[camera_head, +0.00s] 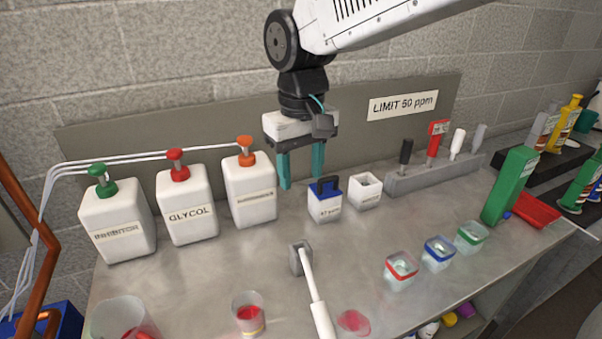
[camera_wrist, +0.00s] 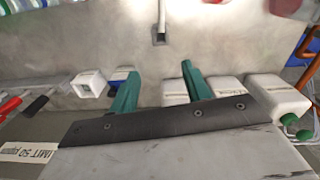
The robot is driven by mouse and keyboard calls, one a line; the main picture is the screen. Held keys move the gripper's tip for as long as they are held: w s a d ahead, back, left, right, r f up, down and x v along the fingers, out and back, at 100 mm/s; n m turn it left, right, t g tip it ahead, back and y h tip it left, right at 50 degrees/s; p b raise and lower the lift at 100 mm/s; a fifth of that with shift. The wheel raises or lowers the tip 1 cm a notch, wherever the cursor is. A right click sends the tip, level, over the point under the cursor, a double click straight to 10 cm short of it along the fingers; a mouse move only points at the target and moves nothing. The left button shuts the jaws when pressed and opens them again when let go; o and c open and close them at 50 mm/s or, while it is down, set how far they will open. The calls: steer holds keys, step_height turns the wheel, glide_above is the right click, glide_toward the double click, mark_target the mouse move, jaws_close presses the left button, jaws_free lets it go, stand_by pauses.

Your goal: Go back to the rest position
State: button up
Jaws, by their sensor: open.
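My gripper (camera_head: 302,165) hangs over the back of the bench in the head view, pointing down. Its two teal fingers are apart with nothing between them. It is between the white jug with the orange pump (camera_head: 250,190) on its left and the white-and-blue meter box (camera_head: 325,201) on its right and front. In the wrist view the green fingers of my gripper (camera_wrist: 158,88) are also spread, with bare metal bench top between and beyond them. The blue end of the meter box shows beside one finger, partly hidden by it.
Jugs with green (camera_head: 118,222) and red pumps (camera_head: 187,203) stand at left. A white open cube (camera_head: 366,190) and a grey tool rack (camera_head: 430,177) stand at right. Several colour-rimmed cups, including a red one (camera_head: 401,270), stand front right. A white-handled tool (camera_head: 316,290) lies mid-bench, near a red spill (camera_head: 354,322).

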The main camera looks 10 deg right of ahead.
steer(key=s+d+f+m+t, duration=0.1)
steer(key=s+d+m, duration=0.4)
steer(key=s+d, duration=1.4)
steer(key=shift+d+f, duration=0.25)
steer(key=shift+d, duration=0.55)
steer(key=shift+c, duration=0.3)
